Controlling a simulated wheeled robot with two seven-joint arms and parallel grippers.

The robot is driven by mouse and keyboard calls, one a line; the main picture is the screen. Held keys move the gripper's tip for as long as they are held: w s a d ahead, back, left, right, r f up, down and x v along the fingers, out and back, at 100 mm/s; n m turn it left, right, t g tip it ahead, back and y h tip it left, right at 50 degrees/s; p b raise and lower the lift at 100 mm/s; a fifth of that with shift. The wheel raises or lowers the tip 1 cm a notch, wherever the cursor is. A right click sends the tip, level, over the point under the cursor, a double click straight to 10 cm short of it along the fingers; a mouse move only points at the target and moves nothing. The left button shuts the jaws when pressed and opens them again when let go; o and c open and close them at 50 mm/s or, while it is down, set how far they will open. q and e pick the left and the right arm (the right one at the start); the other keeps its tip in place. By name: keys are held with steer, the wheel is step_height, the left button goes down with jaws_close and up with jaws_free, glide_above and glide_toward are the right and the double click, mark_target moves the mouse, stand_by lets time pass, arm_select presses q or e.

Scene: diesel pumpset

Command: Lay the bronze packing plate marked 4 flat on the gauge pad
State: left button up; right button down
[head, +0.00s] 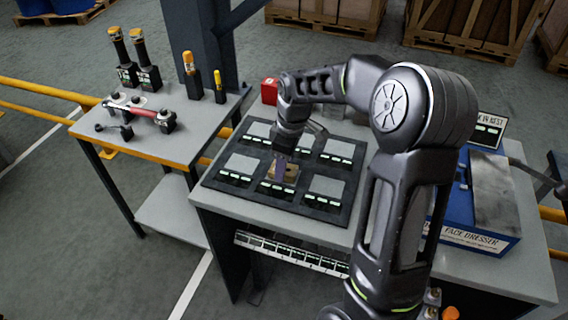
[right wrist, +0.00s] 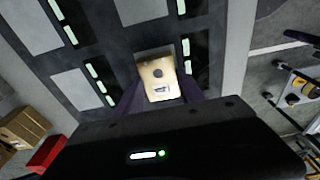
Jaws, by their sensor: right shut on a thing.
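My right gripper (head: 280,166) reaches down over the dark board from the arm at the right. It is shut on a small bronze plate (head: 291,173), which also shows between the dark fingers in the right wrist view (right wrist: 158,88). The plate carries a pale label, too small to read, and a dark round spot. It is over the front middle of the board; I cannot tell whether it touches the surface. The dark board (head: 213,184) holds several square grey pads, such as one at front left (head: 242,165) and one at front right (head: 327,187). Which is the gauge pad is unclear.
A blue face dresser (head: 480,238) stands on the bench to the right, with a small display behind it. A red box (head: 269,91) is behind the board. A side table (head: 184,113) at left holds several tools. A yellow rail (head: 50,92) runs behind it.

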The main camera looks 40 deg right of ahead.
steer(key=shift+f, duration=0.15)
steer(key=c, duration=0.6)
jaws_free()
steer(key=shift+c, duration=0.2)
steer(key=r, duration=0.7)
steer(key=shift+s+d+r+b, duration=0.25)
steer(key=shift+s+r+b, duration=0.1)
steer(key=shift+s+r, duration=0.05)
step_height(320, 180, up, 6)
steer(key=p, duration=0.4)
steer(key=shift+p, duration=0.4)
